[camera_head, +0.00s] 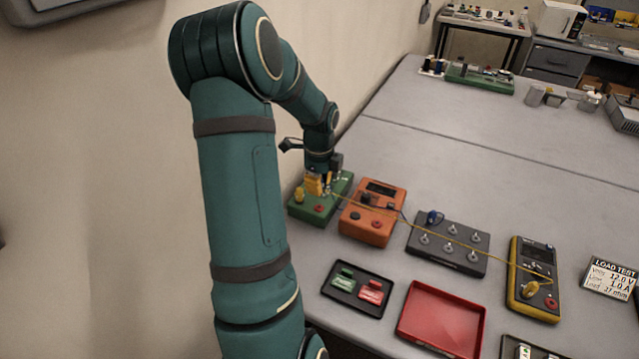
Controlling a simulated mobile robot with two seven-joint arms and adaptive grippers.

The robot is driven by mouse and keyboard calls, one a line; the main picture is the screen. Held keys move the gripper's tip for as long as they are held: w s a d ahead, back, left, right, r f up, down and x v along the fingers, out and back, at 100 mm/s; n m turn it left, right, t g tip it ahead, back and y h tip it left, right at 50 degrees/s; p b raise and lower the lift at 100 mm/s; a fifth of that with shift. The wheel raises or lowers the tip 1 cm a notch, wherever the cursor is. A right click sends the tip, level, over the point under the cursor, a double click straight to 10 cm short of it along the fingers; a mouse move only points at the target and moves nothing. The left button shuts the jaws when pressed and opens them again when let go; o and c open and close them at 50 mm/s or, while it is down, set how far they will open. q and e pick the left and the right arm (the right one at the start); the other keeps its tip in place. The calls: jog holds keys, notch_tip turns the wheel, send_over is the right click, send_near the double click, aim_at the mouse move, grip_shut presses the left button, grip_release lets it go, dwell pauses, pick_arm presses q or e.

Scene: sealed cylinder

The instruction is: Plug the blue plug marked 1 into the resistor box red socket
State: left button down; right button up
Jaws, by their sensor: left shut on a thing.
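My left gripper (322,183) reaches down over the green box (333,196) at the table's left edge. It is shut on what looks like a yellow plug (314,185), partly hidden by the fingers. A thin yellow cable runs from there to the yellow multimeter (516,281). The green box carries a red socket (319,209) and a yellow plug or knob (299,195). A blue plug (433,217) stands on the dark grey terminal board (456,262); its marking is too small to read. Which box is the resistor box, I cannot tell. My right gripper is out of view.
An orange box (365,233) with a display stands right beside the green box. A black tray (336,294) with green and red pieces, an empty red tray (441,318) and a load test card (611,279) lie nearer.

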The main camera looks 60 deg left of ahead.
aim_at(319, 207)
pick_arm(q)
jog(key=shift+f+b, duration=1.05)
jog(key=shift+f, duration=0.4)
jog(key=shift+f+b, duration=1.1)
jog(key=shift+f, duration=0.2)
jog(key=shift+p, duration=0.55)
jog(key=shift+f+b, duration=0.3)
jog(key=shift+f, duration=0.2)
dwell(0.4)
jog(key=c, duration=1)
grip_release()
notch_tip(319, 207, up, 12)
